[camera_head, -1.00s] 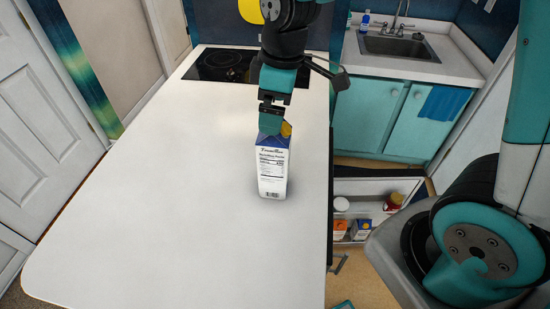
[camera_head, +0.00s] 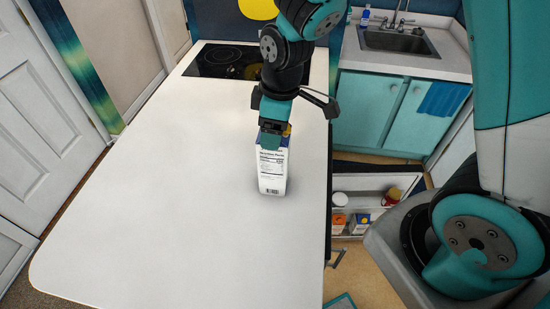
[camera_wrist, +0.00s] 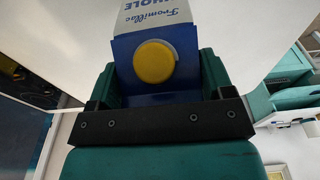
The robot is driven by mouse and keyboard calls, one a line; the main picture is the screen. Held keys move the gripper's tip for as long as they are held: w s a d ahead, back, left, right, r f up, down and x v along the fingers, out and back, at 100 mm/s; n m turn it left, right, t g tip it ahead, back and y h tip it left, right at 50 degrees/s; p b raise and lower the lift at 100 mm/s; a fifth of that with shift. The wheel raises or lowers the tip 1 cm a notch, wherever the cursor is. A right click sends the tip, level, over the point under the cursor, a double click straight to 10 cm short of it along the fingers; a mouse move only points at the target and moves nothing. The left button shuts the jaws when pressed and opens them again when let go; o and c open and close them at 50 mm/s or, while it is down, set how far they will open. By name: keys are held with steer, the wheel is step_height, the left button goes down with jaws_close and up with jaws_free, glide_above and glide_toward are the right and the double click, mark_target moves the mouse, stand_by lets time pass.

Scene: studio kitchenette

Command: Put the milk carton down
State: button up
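The milk carton (camera_head: 272,172) is white and blue with a yellow cap. It stands upright at the right side of the white counter (camera_head: 170,190), its base at or very close to the surface. My gripper (camera_head: 274,136) comes down from above and hides part of the carton's top. In the wrist view, the gripper's two teal fingers (camera_wrist: 160,85) lie along both sides of the carton (camera_wrist: 150,18), with the yellow cap between them. The gripper looks shut on the carton.
A black cooktop (camera_head: 222,61) is set in the counter's far end. The counter is otherwise clear left of and in front of the carton. An open drawer (camera_head: 375,182) with several items lies right of the counter, below. A sink (camera_head: 398,41) is at the back right.

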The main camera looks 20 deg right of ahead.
steer(key=shift+r, duration=0.1)
jaws_close()
steer(key=shift+r, duration=0.1)
